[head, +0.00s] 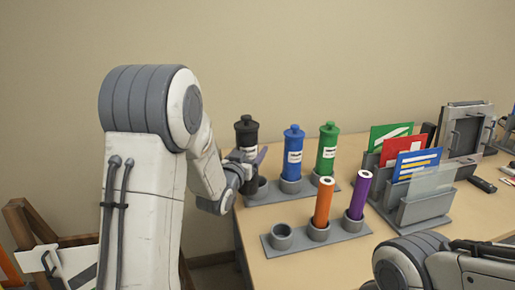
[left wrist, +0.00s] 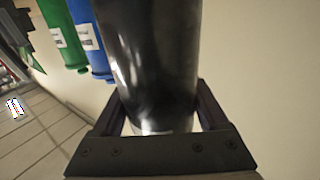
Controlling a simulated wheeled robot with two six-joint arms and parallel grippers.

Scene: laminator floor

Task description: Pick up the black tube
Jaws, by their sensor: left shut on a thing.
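The black tube (head: 246,131) has a knob cap and a white label and is near upright at the left end of the back rack in the head view. My left gripper (head: 245,158) is shut on it. In the left wrist view the black tube (left wrist: 148,60) fills the space between the fingers of my left gripper (left wrist: 155,112). The tube's lower part is partly hidden by the gripper in the head view. The grey cup (head: 259,190) beside it shows an open mouth, and the tube appears to be out of it. My right gripper is out of view.
A blue tube (head: 293,155) and a green tube (head: 327,150) stand in cups right of the black one. In front, an orange tube (head: 323,202) and a purple tube (head: 360,195) share a rack with an empty cup (head: 281,237). A folder holder (head: 425,207) stands further right.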

